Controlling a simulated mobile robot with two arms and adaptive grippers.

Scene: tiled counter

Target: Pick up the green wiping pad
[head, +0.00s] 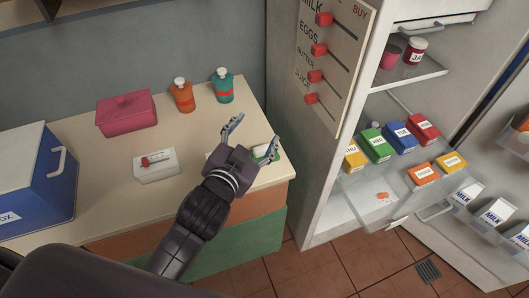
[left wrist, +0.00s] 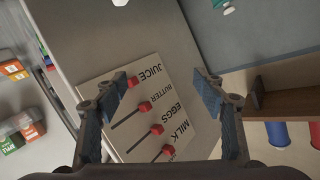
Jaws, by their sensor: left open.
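A small green and white item (head: 261,151), which looks like the green wiping pad, lies near the right end of the counter. It is partly hidden by my left gripper. My left gripper (head: 250,135) is open, with its two fingers spread, over the counter's right end beside the item. I cannot tell how high it is above the counter. In the left wrist view, the open fingers (left wrist: 165,92) have nothing between them, and the pad does not show there. My right gripper is not in view.
On the counter (head: 110,178) stand a blue box (head: 45,190), a pink container (head: 126,112), a white holder (head: 157,166), an orange bottle (head: 182,96) and a teal bottle (head: 223,87). An open fridge with a list board (head: 335,60) stands close on the right.

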